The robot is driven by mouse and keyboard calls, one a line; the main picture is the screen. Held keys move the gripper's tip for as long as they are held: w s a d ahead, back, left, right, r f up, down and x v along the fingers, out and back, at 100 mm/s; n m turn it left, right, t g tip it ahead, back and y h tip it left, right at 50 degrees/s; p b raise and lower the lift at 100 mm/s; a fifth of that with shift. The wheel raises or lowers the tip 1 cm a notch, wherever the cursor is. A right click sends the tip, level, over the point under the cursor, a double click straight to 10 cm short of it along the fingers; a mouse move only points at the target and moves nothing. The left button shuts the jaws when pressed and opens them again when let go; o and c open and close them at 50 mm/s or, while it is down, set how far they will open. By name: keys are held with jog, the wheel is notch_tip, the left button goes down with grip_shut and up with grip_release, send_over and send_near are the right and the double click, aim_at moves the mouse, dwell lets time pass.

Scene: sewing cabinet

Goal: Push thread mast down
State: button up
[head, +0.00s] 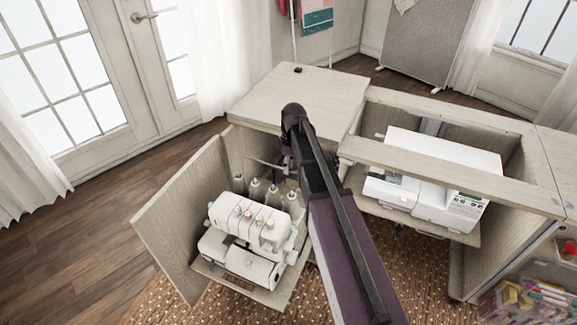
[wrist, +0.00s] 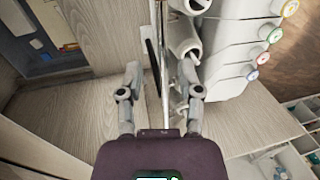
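The white serger (head: 248,228) with several coloured dials stands on a pull-out shelf, thread cones (head: 255,190) behind it. A thin bar (head: 262,163) above the cones looks like the thread mast; its right part is hidden behind my arm. In the wrist view, a thin pale rod (wrist: 163,50), seemingly the mast, runs between the fingers of my gripper (wrist: 161,72). The fingers are apart, one on each side of the rod. The right finger is close to a grey-white cone (wrist: 184,42); I cannot tell whether they touch. In the head view my arm hides the fingers.
The open cabinet door (head: 180,215) stands left of the serger. The cabinet top (head: 300,100) is behind my arm. A white sewing machine (head: 435,175) sits in the right bay under a wooden rail (head: 450,175). Open floor (head: 80,245) lies at left.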

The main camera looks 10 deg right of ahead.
jog(key=shift+r, duration=0.25)
notch_tip(320, 180, up, 30)
jog(key=w+d+p, duration=0.1)
jog(key=p, duration=2.9)
jog(key=shift+w+d, duration=0.15)
jog(key=shift+w, duration=0.25)
jog(key=shift+f, duration=0.1)
jog(key=s+m+t+h, duration=0.1)
jog(key=s+m, duration=0.9)
jog(key=s, duration=0.9)
jog(key=shift+f+m+t, duration=0.2)
jog(key=shift+m+t, duration=0.1)
jog(key=shift+t, duration=0.1)
jog(key=shift+s, duration=0.2)
